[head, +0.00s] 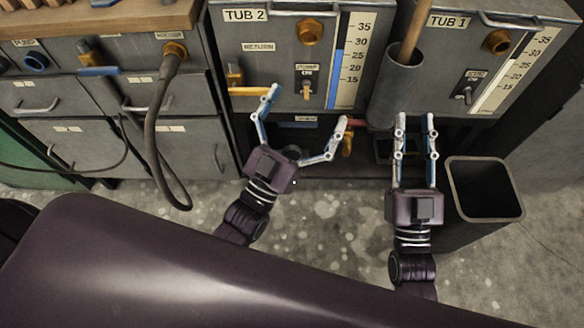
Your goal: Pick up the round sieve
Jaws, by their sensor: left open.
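I cannot make out a round sieve in the head view. My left gripper (305,110) is open, with its fingers spread wide in front of the lower part of the TUB 2 unit. Nothing shows between its fingers. My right gripper (415,120) has its two fingers parallel and apart, pointing at the TUB 1 unit just below a grey cylinder. I see nothing held between them.
The TUB 2 unit (285,70) and TUB 1 unit (520,75) carry valves and level gauges. A wooden handle (415,30) stands in the grey cylinder (396,95). A dark open bin (482,205) stands at right. Drawers and a hose (153,130) are at left.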

